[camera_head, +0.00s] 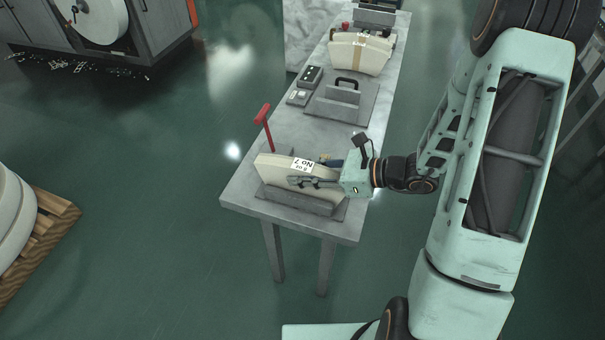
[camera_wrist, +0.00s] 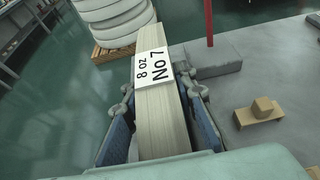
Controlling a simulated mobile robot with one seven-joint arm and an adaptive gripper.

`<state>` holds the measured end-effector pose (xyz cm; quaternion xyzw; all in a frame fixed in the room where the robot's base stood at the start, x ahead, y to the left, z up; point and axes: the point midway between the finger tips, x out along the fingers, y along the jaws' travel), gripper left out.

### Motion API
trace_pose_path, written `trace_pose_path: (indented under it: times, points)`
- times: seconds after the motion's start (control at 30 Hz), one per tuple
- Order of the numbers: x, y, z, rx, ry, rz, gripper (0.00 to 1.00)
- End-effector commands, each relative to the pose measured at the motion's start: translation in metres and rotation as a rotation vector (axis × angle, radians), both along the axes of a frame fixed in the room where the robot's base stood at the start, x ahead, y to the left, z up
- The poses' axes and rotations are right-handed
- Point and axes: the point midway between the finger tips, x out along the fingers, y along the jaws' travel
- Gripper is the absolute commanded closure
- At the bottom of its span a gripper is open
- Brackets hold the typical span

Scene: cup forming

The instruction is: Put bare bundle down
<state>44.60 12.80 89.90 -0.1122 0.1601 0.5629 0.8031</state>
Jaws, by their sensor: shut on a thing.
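The bare bundle (camera_head: 275,168) is a cream stack of blanks with a white label reading "8 oz No 7". In the head view it is at the near end of the grey table (camera_head: 240,188), in or just above a low grey holder (camera_head: 300,203). I cannot tell whether its underside touches the holder. My gripper (camera_head: 318,182) reaches in from the right and is shut on the bundle. In the wrist view the bundle (camera_wrist: 165,120) runs lengthwise between the two blue-padded fingers. Its lower part is hidden.
A red post (camera_head: 264,116) stands behind the bundle. Farther along are a black-handled grey fixture (camera_head: 345,95), a control box (camera_head: 311,76) and another cream bundle with a tan band (camera_head: 343,56). A pallet (camera_head: 50,228) with white rolls stands on the floor at left.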

Motion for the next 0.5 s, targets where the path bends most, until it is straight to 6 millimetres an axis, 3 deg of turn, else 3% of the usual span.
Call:
trace_pose_path:
  times: [0.13, 0.17, 0.3, 0.5]
  points:
    - [0.0002, 0.0003, -0.0033, 0.003, -0.002, 0.0, 1.0]
    - [0.0, -0.0001, -0.0033, 0.0, 0.0, 0.0, 0.72]
    - [-0.0001, -0.0001, -0.0027, 0.0, 0.0, 0.0, 0.57]
    - [-0.0002, -0.0002, -0.0027, 0.0, 0.0, 0.0, 0.57]
